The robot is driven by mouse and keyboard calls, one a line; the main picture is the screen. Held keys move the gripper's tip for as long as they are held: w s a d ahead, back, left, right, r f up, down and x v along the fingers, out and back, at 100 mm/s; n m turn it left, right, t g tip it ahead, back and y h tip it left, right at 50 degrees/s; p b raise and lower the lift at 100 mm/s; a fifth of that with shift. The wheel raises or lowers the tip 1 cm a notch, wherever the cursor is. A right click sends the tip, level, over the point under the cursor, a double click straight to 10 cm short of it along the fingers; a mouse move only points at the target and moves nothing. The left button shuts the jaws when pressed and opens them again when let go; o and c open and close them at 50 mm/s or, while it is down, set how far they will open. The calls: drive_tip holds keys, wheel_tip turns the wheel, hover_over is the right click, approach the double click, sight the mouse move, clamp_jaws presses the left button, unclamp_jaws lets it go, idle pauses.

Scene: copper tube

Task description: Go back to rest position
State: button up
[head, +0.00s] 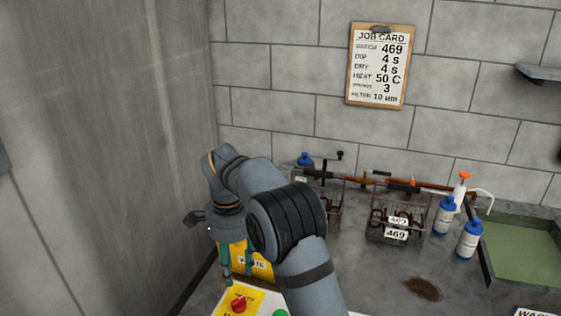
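My gripper (238,272) hangs fingers-down at the left of the bench. Its two green fingers are apart, and I see nothing held between them. It is in front of a yellow waste container (262,270), and I cannot tell how far apart they are. My grey arm reaches up from the bottom of the view, bends over and hides part of the bench behind it.
Wire baskets with copper parts stand at the back, one (398,222) tagged 469. Blue-capped bottles (468,240) stand to the right beside a green-floored basin (525,250). A red-knobbed control panel (240,303) is below the gripper. A grey wall is close on the left.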

sight(239, 300)
wheel_tip(239, 300, down, 12)
drive_tip(key=shift+r, duration=0.15)
drive_tip(key=shift+n, duration=0.3)
